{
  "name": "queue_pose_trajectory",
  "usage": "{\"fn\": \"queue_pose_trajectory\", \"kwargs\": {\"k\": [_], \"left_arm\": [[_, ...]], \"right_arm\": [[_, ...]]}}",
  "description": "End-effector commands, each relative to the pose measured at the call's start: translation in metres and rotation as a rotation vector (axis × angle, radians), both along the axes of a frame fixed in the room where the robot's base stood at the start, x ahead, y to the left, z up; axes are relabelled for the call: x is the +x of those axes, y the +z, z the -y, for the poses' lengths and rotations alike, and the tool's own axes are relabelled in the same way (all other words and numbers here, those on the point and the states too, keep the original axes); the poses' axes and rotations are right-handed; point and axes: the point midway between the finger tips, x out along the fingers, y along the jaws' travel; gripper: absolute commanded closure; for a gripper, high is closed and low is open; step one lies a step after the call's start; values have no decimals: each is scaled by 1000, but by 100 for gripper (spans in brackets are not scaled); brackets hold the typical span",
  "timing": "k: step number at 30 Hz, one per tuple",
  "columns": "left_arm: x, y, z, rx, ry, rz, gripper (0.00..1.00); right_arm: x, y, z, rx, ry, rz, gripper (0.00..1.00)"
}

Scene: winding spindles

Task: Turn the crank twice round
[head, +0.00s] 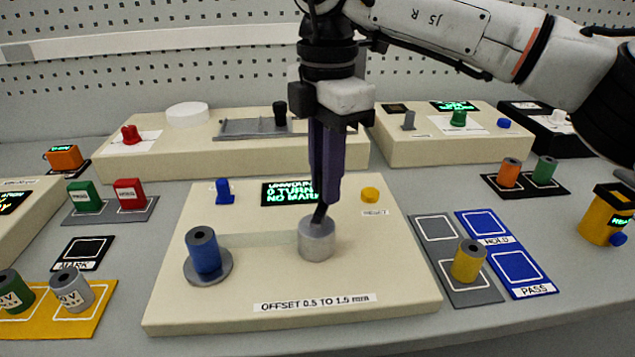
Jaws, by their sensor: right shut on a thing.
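A cream winding box (230,308) stands in the middle of the head view. A grey metal cylinder (317,241) stands on it, with a dark crank arm (320,213) rising at a slant from its top. My right gripper (325,198) points down above the cylinder, its dark fingers shut on the crank; they hide the crank's upper part. A blue spool (204,252) stands on a grey disc left of the cylinder. The green display (284,194) behind, partly covered by my gripper, reads 0 TURN and NO MARK. My left gripper is not in view.
A blue peg (224,191) and a yellow button (370,194) sit on the box. A yellow spool (468,260) stands on a grey mat to the right. Blue HOLD and PASS squares (515,265) are empty. Red and green blocks (130,194) stand at left.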

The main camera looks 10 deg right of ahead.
Motion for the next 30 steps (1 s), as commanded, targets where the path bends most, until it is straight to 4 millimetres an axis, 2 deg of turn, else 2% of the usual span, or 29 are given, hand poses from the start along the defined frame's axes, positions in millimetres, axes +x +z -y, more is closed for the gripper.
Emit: {"fn": "queue_pose_trajectory", "kwargs": {"k": [9,26,27,30], "left_arm": [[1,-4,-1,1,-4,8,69],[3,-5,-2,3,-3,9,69],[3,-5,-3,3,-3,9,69],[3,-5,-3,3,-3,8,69]], "right_arm": [[-2,1,7,0,-131,4,100],[-3,2,8,-1,-159,4,100],[-3,2,8,-1,-159,4,78],[-3,1,8,-1,-158,4,64]]}}
